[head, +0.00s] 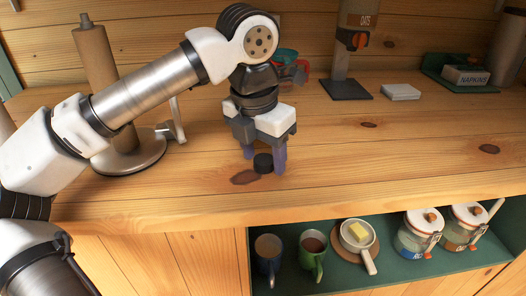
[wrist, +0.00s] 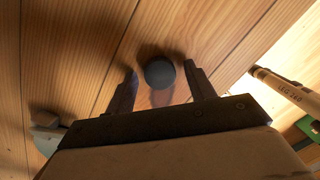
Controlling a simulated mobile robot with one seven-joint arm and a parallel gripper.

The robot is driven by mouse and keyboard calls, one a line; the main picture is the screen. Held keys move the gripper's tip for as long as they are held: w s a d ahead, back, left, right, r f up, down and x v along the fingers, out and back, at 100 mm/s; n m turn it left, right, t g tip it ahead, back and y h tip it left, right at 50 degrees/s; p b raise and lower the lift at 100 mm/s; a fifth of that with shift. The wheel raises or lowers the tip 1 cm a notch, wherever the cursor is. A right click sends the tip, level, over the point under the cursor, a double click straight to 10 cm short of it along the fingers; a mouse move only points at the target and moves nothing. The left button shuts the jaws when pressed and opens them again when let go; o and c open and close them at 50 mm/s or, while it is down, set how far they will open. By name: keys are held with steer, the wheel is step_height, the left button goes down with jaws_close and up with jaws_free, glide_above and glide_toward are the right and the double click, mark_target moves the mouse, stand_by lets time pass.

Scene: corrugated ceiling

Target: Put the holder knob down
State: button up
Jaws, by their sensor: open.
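The holder knob (head: 263,163) is a small dark round piece standing on the wooden counter (head: 340,165), near its front edge. It also shows in the wrist view (wrist: 160,73) as a dark disc between the fingertips, with a gap on each side. My gripper (head: 264,160) is open above the counter, its fingers pointing down on either side of the knob. In the wrist view my gripper (wrist: 162,85) has its two dark fingers spread apart. Whether the knob's underside touches the wood fully is hard to tell.
A paper towel holder (head: 128,155) stands at the left behind my arm. An oats dispenser (head: 345,80), a white block (head: 400,92) and a napkin box (head: 465,76) stand farther back. Mugs (head: 312,250), a pan (head: 357,237) and jars (head: 418,235) sit on a green shelf below.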

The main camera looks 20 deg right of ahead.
step_height(320, 180, up, 12)
steer(key=a+p, duration=0.1)
steer(key=shift+s+a, duration=0.3)
steer(key=shift+s, duration=0.15)
stand_by(0.3)
